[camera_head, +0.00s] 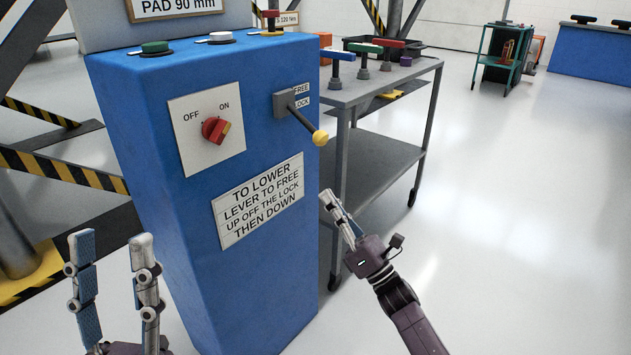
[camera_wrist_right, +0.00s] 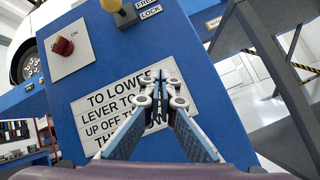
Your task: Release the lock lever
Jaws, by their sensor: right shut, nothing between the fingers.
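The lock lever (camera_head: 301,119) is a dark rod with a yellow knob (camera_head: 320,138), on the right side of the blue console's (camera_head: 250,280) front face. It slants down and right from its bracket, beside the labels FREE above and LOCK below, with the knob below LOCK. The yellow knob also shows at the top of the right wrist view (camera_wrist_right: 125,15). My right gripper (camera_head: 327,197) is shut and empty, below the knob and apart from it. It shows in front of the instruction sign in the right wrist view (camera_wrist_right: 160,82). My left gripper (camera_head: 110,240) is open and empty at lower left.
A red rotary switch (camera_head: 215,129) and an instruction sign (camera_head: 258,201) are on the console face. A grey cart (camera_head: 385,165) with coloured-handled tools stands close behind at right. The floor farther right is clear.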

